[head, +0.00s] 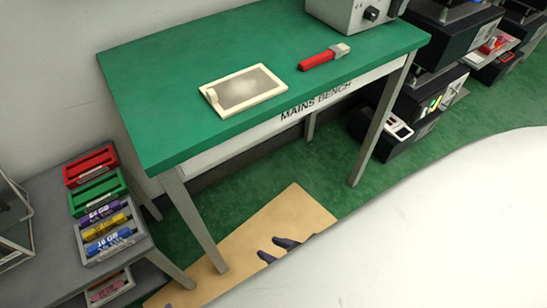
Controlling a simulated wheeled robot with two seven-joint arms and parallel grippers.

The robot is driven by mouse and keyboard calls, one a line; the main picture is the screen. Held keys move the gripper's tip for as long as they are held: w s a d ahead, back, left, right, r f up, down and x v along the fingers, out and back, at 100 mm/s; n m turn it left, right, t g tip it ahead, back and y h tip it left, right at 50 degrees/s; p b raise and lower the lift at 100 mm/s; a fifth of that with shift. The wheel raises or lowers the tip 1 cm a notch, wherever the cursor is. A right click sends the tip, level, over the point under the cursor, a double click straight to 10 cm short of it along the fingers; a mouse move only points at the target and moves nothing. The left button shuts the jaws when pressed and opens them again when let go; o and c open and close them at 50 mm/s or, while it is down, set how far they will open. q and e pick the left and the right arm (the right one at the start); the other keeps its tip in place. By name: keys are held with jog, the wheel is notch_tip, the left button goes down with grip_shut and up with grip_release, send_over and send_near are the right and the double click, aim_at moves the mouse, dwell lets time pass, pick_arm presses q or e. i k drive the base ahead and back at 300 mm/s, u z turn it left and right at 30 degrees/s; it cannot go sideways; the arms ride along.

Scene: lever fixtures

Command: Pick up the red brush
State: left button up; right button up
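The red brush (317,60) lies flat on the green top of the mains bench (170,75). It has a red handle and a pale, light-grey end pointing to the right. Nothing touches it. My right gripper (278,250) shows only as two dark fingertips, low in front of the bench and well below its top. The fingertips are apart with nothing visible between them. The rest of that gripper is hidden behind a large white surface at lower right.
A framed pale panel (243,90) lies left of the brush. A grey box with a knob (371,13) stands at the bench's back right. Coloured holders (92,165) sit on a lower grey table at left. Dark machines (450,35) stand at right.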

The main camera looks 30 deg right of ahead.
aim_at(334, 52)
jog(key=z, duration=1.35)
